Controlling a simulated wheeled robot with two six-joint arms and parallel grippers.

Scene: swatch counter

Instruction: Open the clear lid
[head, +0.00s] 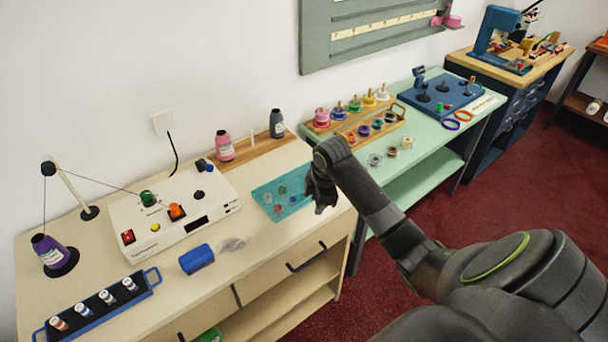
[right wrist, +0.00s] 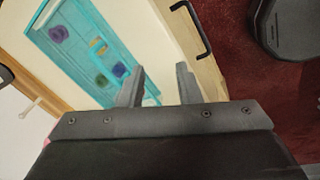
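A flat teal case (head: 262,200) lies on the cream counter, with several coloured pieces showing inside it. Any clear lid over it is hard to make out; the pieces show as if through a see-through cover. The case also shows in the right wrist view (right wrist: 84,14), at upper left. My right gripper (head: 318,200) is at the right end of the case, over the counter's front edge side. In the right wrist view my right gripper (right wrist: 160,72) has its two fingers apart with nothing between them, near the case's corner. My left gripper is not in view.
A drawer handle (head: 306,258) juts from the counter front.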

